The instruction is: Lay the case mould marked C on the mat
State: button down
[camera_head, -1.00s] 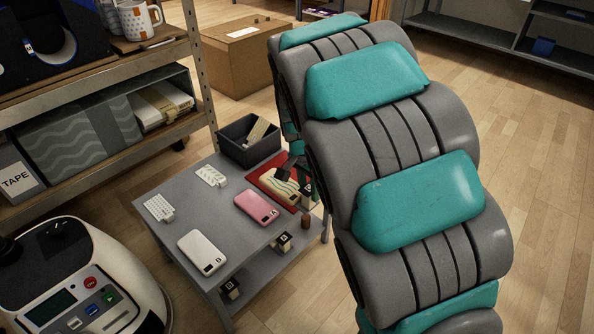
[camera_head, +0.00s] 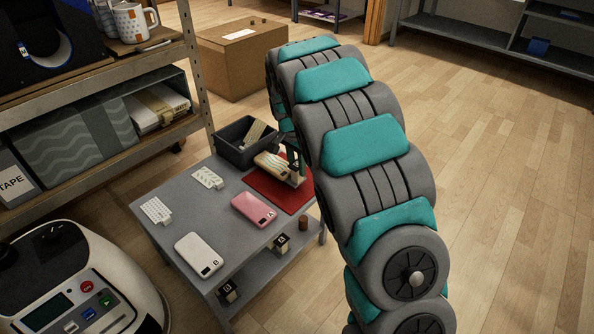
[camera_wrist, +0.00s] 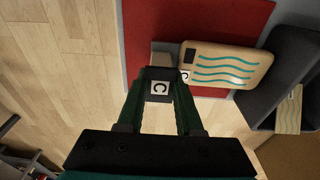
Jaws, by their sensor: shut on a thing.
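My gripper (camera_wrist: 160,104) is shut on that block. In the head view the mould (camera_head: 270,165) is at the far edge of the red mat (camera_head: 284,194), beside the dark bin. In the wrist view it overlaps the mat (camera_wrist: 150,30) and reaches past its edge. It seems raised, but I cannot tell its height.
A dark bin (camera_head: 240,150) stands behind the mat. Labelled dark blocks show on the lower shelf. Most of the mat is bare.

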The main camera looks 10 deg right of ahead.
jog(key=shift+f, duration=1)
jog(key=shift+f, duration=0.2)
jog(key=c, duration=0.6)
grip_release()
jog(key=shift+o, duration=0.2)
jog(key=r, duration=0.7)
jog(key=a+r, duration=0.1)
jog(key=r, duration=0.3)
jog(key=shift+s+r, duration=0.2)
jog(key=shift+s, duration=0.15)
jog(key=s+d+r+n+g, duration=0.1)
jog(key=s+r+n, duration=0.15)
jog(key=s, duration=0.85)
jog(key=s+d+r+n, duration=0.2)
jog(key=s+r, duration=0.1)
jog(key=s, duration=0.7)
jog(key=s+f+n, duration=0.2)
jog(key=s+n, duration=0.1)
jog(key=s, duration=0.8)
jog(key=s+a+f+n+g+y, duration=0.1)
jog(key=s+f+n, duration=0.1)
jog(key=s, duration=0.9)
jog(key=shift+s+a+n+g, duration=0.3)
jog(key=shift+n, duration=0.35)
